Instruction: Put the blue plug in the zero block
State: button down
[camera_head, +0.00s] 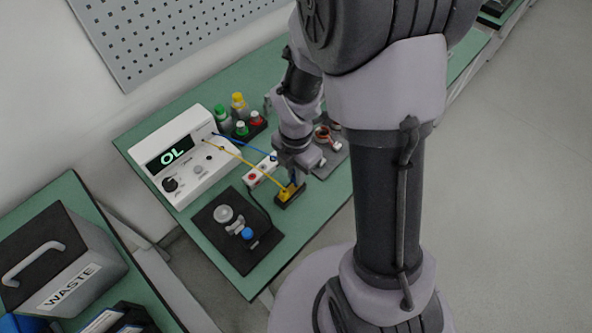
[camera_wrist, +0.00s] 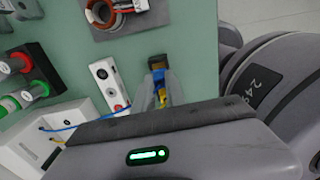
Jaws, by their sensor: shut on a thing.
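My gripper (camera_head: 292,176) is over the dark plug holder (camera_head: 291,200). It is shut on the blue plug (camera_wrist: 158,75), which is mostly hidden between the fingers; the fingers also show in the wrist view (camera_wrist: 166,88). The yellow plug (camera_head: 286,194) is at the same holder, very close to the blue one. I cannot tell whether the blue plug is seated in the holder or just clear of it. The white block (camera_head: 262,169), which looks like the zero block, lies left of my gripper. It has a red socket and a dark one, and shows in the wrist view (camera_wrist: 107,83).
The white meter (camera_head: 178,160) reads OL; blue and yellow leads run from it across the bench. A black plate with a blue button (camera_head: 247,233) lies in front. Colored-capped items (camera_head: 240,120) stand behind. A copper coil (camera_wrist: 102,14) sits on a grey plate.

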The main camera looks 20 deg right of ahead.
jog(key=shift+f, duration=0.65)
dwell(0.9)
jog(key=shift+f+b, duration=0.15)
jog(key=shift+b, duration=0.15)
jog(key=shift+f, duration=0.35)
jog(key=c, duration=1.3)
grip_release()
notch_tip(320, 180, up, 18)
jog(key=p, duration=0.7)
jog(key=shift+f, duration=0.25)
